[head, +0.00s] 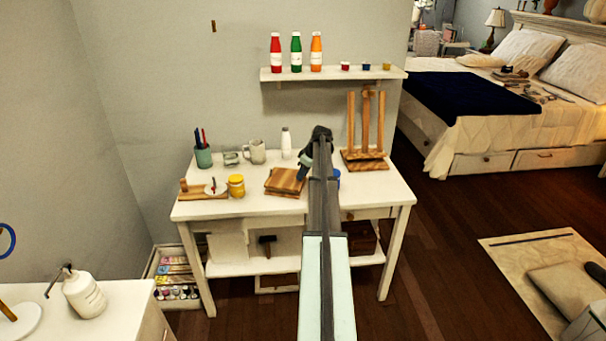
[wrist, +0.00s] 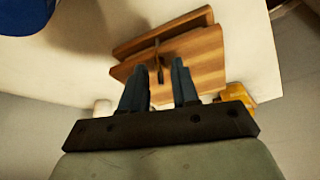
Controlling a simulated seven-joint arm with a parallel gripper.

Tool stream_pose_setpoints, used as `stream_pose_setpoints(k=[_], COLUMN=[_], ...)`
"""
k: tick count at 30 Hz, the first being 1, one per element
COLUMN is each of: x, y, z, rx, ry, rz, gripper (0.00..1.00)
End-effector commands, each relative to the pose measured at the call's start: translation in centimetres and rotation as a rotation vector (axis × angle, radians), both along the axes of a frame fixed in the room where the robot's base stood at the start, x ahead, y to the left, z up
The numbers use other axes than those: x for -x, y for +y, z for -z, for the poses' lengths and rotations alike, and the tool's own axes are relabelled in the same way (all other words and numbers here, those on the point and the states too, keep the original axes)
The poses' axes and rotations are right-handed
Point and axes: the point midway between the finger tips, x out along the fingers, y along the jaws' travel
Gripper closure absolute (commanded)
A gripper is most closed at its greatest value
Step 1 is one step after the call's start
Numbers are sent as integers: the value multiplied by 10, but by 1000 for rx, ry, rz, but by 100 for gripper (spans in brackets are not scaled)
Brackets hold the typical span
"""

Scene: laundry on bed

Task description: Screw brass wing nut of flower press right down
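The flower press (head: 285,181) is a flat stack of striped wooden boards on the white worktable. It also shows in the wrist view (wrist: 207,62), beyond my fingertips. A thin dark upright piece (wrist: 158,55) stands at the press between my fingers' lines; it may be the screw with the wing nut, but it is too dark and blurred to tell, and no brass colour shows. My gripper (wrist: 159,66) is open, with a clear gap between its two blue-grey fingers. In the head view my gripper (head: 303,171) is at the right side of the press, partly covering it.
The worktable (head: 240,209) also holds a yellow jar (head: 236,186), a mug (head: 254,152), a white bottle (head: 286,143), a pen cup (head: 203,157) and a wooden easel (head: 365,140). A blue container (head: 337,179) is partly hidden behind my arm. The table's front right is clear.

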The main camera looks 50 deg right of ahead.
Motion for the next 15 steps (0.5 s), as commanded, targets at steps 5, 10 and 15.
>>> stream_pose_setpoints(k=[5, 10, 15], x=[-1, -1, -1], y=[0, 0, 0], z=[2, 2, 2], rx=[1, 1, 0], ry=[0, 0, 0], rz=[0, 0, 0], gripper=[70, 71, 87])
